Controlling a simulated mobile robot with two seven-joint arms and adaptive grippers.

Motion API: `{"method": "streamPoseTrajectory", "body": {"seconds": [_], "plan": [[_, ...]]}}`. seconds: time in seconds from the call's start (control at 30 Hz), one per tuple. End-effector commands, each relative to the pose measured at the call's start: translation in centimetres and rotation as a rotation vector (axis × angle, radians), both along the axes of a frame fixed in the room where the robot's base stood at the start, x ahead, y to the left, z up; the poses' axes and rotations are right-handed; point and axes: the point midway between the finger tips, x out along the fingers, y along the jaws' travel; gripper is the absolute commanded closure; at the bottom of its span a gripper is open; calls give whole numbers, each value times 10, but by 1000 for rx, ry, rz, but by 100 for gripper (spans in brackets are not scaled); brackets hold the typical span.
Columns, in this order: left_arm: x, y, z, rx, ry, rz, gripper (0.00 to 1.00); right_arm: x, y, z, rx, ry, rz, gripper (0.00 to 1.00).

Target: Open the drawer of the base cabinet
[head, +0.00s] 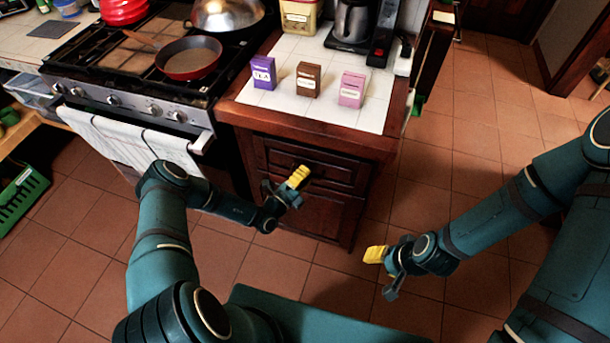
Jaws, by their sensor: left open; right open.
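The dark wood base cabinet (357,205) stands under a white tiled top, to the right of the stove. Its drawer (335,172) is the upper front panel and looks closed; my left gripper hides part of it. A door panel (325,214) is below the drawer. My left gripper (299,177), with yellow fingertips, is open in front of the drawer; I cannot tell whether it touches the drawer or its handle. My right gripper (375,255) is open and empty, lower and to the right, above the tiled floor and apart from the cabinet.
Purple (264,73), brown (308,80) and pink (352,89) boxes stand on the cabinet top, with a coffee maker (355,25) behind. The stove (120,90) holds a red pan (189,58), and a towel (130,148) hangs at its front. The floor (440,170) right of the cabinet is clear.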

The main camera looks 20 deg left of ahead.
Motion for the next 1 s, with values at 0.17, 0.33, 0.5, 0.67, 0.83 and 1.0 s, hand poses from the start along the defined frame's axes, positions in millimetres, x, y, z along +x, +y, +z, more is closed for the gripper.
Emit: {"method": "streamPoseTrajectory", "body": {"seconds": [0.17, 0.33, 0.5, 0.67, 0.83, 1.0], "plan": [[0, 0, 0, 0, 0, 0, 64, 0, 0, 0, 0, 0, 0, 53], [0, 0, 0, 0, 0, 0, 100, 0, 0, 0, 0, 0, 0, 53], [0, 0, 0, 0, 0, 0, 100, 0, 0, 0, 0, 0, 0, 53], [-3, 1, 0, 0, 0, 0, 100, 0, 0, 1, 0, -1, 0, 53], [-18, 1, 1, -2, 2, 0, 100, 2, 0, 6, 0, -3, -2, 53], [-51, 2, 2, -3, 5, 0, 100, 4, -1, 15, -2, -9, -7, 53]]}}
